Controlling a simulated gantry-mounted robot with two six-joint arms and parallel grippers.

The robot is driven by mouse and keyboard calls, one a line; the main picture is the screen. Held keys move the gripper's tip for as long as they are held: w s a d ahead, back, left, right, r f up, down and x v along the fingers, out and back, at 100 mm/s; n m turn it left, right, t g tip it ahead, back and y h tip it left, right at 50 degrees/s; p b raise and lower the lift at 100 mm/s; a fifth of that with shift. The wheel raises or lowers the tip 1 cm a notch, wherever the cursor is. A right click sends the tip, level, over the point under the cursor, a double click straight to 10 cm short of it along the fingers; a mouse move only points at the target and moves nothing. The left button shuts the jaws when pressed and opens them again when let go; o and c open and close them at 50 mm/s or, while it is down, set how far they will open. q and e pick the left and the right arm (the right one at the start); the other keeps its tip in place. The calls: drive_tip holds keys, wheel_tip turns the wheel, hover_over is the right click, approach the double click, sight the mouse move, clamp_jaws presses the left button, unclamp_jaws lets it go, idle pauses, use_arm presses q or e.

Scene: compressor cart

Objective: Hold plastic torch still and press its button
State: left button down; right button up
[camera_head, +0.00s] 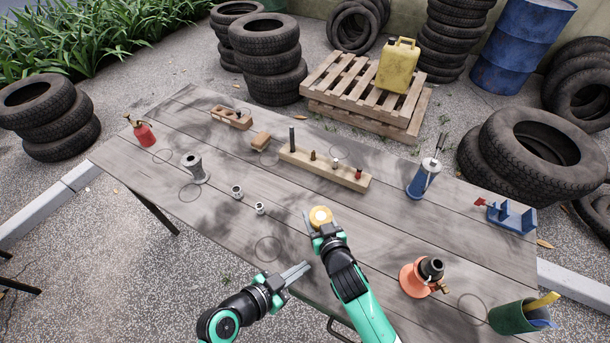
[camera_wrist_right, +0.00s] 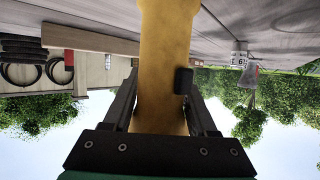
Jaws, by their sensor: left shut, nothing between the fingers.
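A small black button (camera_wrist_right: 183,81) sticks out from the right side of the body there. My right gripper (camera_head: 322,229) is shut on the torch, near the front of the table. My left gripper (camera_head: 302,269) is shut and empty, to the left of and nearer than the torch, apart from it. The torch's lower part is hidden in the head view.
The wooden table (camera_head: 130,170) bears a wooden block with pegs (camera_head: 325,168), a blue canister (camera_head: 424,178), an orange-based item (camera_head: 415,277), a green cup (camera_head: 510,317), a grey spool (camera_head: 194,168) and a red bottle (camera_head: 144,134). Two small metal nuts lie left of the torch.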

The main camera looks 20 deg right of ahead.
drive_tip(key=o, duration=0.5)
drive_tip(key=shift+c, duration=0.2)
drive_tip(key=shift+s, duration=0.1)
